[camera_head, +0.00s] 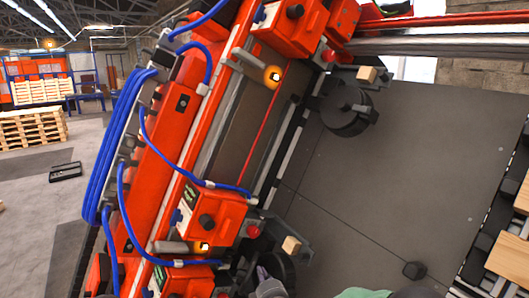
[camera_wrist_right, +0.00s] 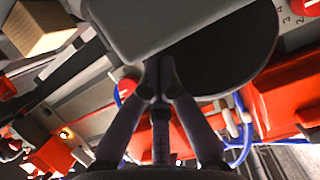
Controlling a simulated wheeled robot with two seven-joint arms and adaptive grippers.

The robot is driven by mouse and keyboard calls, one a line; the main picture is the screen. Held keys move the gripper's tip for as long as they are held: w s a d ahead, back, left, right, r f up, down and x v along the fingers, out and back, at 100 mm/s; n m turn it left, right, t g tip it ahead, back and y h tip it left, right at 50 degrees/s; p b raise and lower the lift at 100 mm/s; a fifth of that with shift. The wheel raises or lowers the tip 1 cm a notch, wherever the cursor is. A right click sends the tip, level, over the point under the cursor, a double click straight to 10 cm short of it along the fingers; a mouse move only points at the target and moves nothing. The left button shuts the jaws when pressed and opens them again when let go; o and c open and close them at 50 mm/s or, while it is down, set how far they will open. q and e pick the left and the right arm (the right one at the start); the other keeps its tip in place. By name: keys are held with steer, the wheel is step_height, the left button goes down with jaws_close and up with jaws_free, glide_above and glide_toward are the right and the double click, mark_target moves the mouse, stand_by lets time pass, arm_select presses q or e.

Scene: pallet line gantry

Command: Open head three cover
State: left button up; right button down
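A tilted orange gantry beam carries several orange head units. The lower unit (camera_head: 207,215) has a black knob, a red button and a lit amber lamp. A dark round part (camera_head: 279,268), possibly its cover, is partly hidden behind my right gripper (camera_head: 264,274) at the bottom edge. In the right wrist view my right gripper (camera_wrist_right: 158,76) has its fingertips drawn together, right under a grey block (camera_wrist_right: 165,25) and a dark disc (camera_wrist_right: 235,60). Contact is unclear. A "3" is printed on the dial at the upper right. Which unit is head three is unclear. My left gripper is out of view.
Another dark disc (camera_head: 345,110) and a wooden block (camera_head: 367,75) sit by the upper unit (camera_head: 290,27). Blue hoses (camera_head: 128,130) loop along the beam. Pallets (camera_head: 33,128) stand far left.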

mark_target(250, 269)
steer(key=shift+a, duration=0.15)
steer(key=shift+w+a+r, duration=0.1)
steer(key=shift+a+r, duration=0.1)
steer(key=shift+a, duration=0.25)
steer(key=shift+w+a+r, duration=0.1)
steer(key=shift+a+r, duration=0.05)
steer(key=shift+a, duration=0.35)
steer(key=shift+w+a+r, duration=0.2)
steer(key=shift+a+r, duration=0.1)
steer(key=shift+a, duration=0.55)
steer(key=shift+w+r, duration=0.1)
steer(key=shift+w+a+r+p, duration=0.1)
steer(key=shift+w+a+p, duration=0.1)
steer(key=shift+a, duration=0.25)
steer(key=shift+w+a+r+p, duration=0.1)
steer(key=shift+w+a+p, duration=0.1)
steer(key=shift+a, duration=0.25)
